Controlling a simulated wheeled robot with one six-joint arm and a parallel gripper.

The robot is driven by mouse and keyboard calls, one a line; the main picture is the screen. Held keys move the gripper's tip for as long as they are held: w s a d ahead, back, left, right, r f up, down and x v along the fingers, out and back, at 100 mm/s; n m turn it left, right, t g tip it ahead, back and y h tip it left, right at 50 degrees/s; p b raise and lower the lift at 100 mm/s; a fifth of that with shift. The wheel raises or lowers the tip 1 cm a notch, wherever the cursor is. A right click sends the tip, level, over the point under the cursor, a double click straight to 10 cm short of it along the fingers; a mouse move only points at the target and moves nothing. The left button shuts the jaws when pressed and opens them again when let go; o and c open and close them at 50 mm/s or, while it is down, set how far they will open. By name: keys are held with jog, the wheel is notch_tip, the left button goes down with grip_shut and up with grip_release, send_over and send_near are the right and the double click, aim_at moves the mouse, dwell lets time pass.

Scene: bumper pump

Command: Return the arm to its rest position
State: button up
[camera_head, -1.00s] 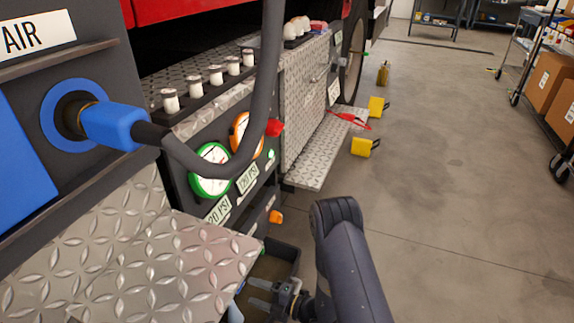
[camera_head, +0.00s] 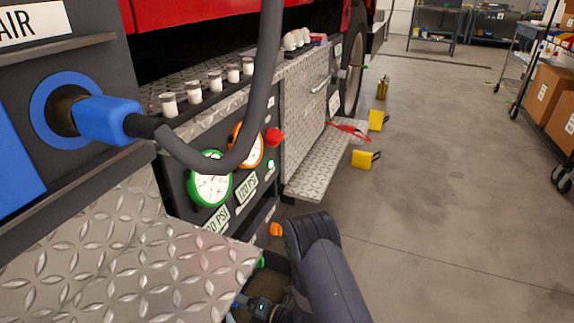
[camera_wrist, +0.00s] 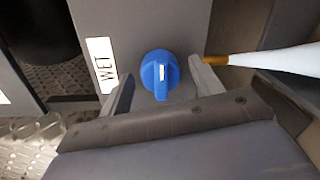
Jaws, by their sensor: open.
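My arm (camera_head: 325,265) rises from the bottom edge of the head view, bent at a dark rounded joint. My gripper (camera_wrist: 162,70) is open in the wrist view, its two grey fingers apart with nothing held between them. A blue knob (camera_wrist: 160,74) with a white mark shows between the fingers, on a grey panel beside a "WET" label (camera_wrist: 102,64). I cannot tell whether the fingers touch it. In the head view only part of the gripper shows low by the panel, and its fingertips are not clear.
A tread-plate step (camera_head: 120,255) and a blue-ended air hose (camera_head: 105,120) are at left. Green (camera_head: 209,180) and orange-rimmed gauges sit on the panel. A white tapered object (camera_wrist: 270,60) lies right of the fingers.

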jog(key=n, duration=0.5)
jog(key=shift+f+n+t+b, duration=0.1)
jog(key=shift+n+t+b, duration=0.25)
jog(key=shift+n+t, duration=0.05)
jog(key=n, duration=0.5)
jog(key=shift+s+n, duration=0.1)
jog(key=shift+n, duration=0.2)
jog(key=shift+s+d, duration=0.2)
jog(key=shift+d, duration=0.25)
